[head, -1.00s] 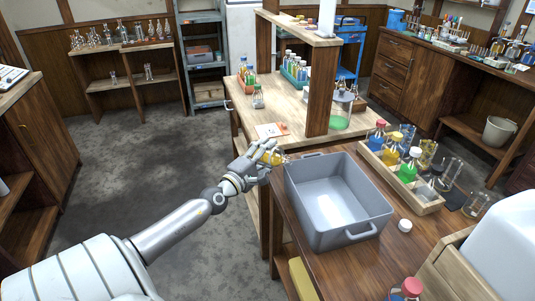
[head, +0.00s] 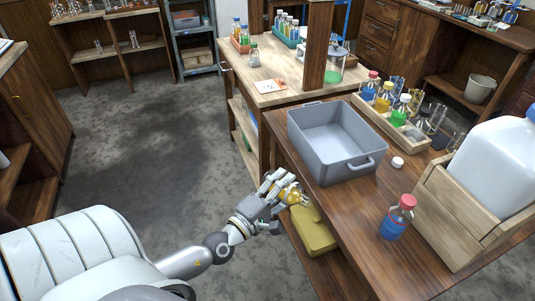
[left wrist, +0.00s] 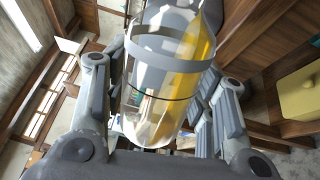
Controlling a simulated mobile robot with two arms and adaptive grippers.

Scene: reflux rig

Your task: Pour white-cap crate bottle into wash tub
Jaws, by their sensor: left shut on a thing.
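My left gripper (head: 284,190) is shut on a clear glass vessel with yellow liquid (head: 293,196), off the table's left edge, in front of the tub. In the left wrist view the vessel (left wrist: 165,75) lies between the fingers (left wrist: 160,100), tilted, with a grey band around it; I cannot make out a cap. The grey wash tub (head: 345,163) stands on the table and looks empty. The wooden crate (head: 384,124) behind it holds a white-capped bottle with green liquid (head: 400,112), a yellow-capped one (head: 383,98) and a red-capped one (head: 370,86).
A loose white cap (head: 397,162) lies right of the tub. A red-capped blue bottle (head: 396,220) stands near the front, beside a wooden box holding a large white jug (head: 495,165). A yellow box (head: 314,230) sits below the table edge. The floor at left is clear.

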